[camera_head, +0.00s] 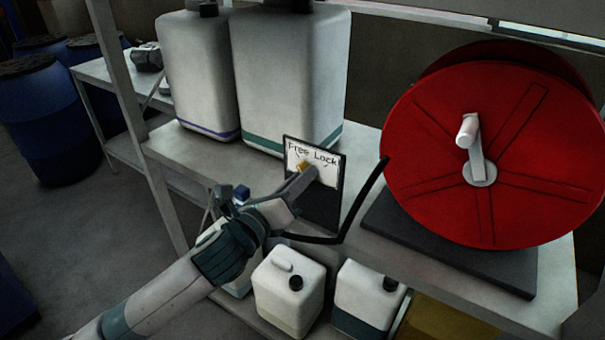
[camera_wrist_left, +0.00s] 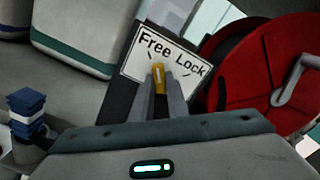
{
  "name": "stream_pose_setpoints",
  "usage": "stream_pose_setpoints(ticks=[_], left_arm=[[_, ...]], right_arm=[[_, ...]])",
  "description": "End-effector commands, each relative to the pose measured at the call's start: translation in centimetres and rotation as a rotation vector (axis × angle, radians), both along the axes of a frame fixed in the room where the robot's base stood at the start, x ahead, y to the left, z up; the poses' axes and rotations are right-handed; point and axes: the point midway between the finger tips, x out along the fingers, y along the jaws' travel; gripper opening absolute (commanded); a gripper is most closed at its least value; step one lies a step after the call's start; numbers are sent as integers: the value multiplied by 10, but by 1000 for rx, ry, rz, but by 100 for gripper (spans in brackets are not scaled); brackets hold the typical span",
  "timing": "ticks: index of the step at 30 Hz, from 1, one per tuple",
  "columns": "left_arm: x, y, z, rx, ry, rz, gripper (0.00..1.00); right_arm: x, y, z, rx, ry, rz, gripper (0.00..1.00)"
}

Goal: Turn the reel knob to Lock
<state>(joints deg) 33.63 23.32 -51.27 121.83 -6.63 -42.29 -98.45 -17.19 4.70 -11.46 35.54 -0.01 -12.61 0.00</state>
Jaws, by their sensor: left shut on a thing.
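My left gripper (camera_head: 308,173) reaches the panel from the lower left. In the wrist view its two fingers (camera_wrist_left: 160,82) are shut on the knob, one on each side. The red reel (camera_head: 520,150) with its pale crank handle (camera_head: 468,132) stands to the right. My right gripper is in no view.
Two large white jugs (camera_head: 290,75) (camera_head: 195,70) stand on the shelf behind the panel. A black hose (camera_head: 366,200) curves between panel and reel. Smaller white containers (camera_head: 287,290) sit on the lower shelf. Blue drums (camera_head: 40,125) stand at the far left.

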Motion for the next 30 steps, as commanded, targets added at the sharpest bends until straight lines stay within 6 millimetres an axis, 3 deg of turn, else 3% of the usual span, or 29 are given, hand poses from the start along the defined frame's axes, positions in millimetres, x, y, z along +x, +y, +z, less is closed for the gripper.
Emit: stream_pose_setpoints(ticks=[24,30], left_arm=[[-3,-3,5,931,-670,-2,6],[-3,-4,2,1069,-772,-1,6]], right_arm=[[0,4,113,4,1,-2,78],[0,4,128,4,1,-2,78]])
